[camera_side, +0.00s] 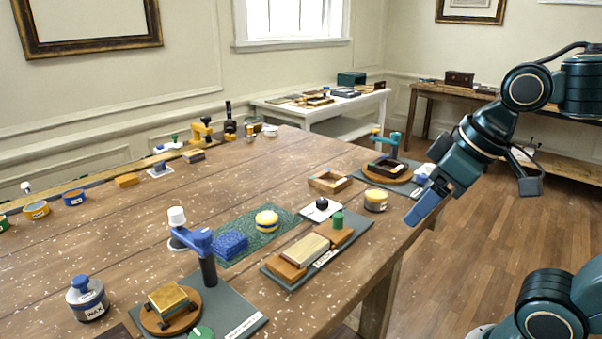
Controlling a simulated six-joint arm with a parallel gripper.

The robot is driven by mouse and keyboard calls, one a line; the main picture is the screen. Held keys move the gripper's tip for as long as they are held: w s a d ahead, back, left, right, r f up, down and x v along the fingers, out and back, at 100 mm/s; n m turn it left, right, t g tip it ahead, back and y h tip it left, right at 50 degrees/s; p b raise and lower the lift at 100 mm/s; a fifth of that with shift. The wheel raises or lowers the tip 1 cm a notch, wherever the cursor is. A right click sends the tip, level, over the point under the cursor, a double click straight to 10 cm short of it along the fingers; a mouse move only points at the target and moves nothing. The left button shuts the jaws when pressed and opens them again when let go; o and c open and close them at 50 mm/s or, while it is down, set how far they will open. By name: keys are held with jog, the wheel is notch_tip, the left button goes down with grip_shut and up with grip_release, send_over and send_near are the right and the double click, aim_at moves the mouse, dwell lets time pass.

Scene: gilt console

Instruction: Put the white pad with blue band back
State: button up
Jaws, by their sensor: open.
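I cannot tell for sure which thing is the white pad with the blue band. A white piece with a white knob (177,216) stands behind the blue clamp arm (197,240), which partly hides its lower part. Another small white and blue item (422,173) sits at the table's far right edge, near my arm. A round yellow pad with a dark band (267,220) rests on the green mat (282,217). My gripper (414,217) is open, with blue fingers pointing down-left above the table's right edge, apart from these things and holding nothing visible.
A grey board with wooden blocks (318,249) lies near the right edge. A yellow tin (376,200) stands nearest my gripper. A turntable with a teal clamp (390,165) is behind it. A blue jar (87,298) stands front left. Bare wood lies left of the mat.

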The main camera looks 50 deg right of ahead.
jog(key=shift+s+d+f+m, duration=0.3)
jog(key=shift+s+f, duration=0.25)
jog(key=shift+s, duration=0.15)
jog(key=shift+s+d+f+m, duration=0.2)
jog(key=shift+s+f+m, duration=0.1)
jog(key=shift+s+f, duration=0.3)
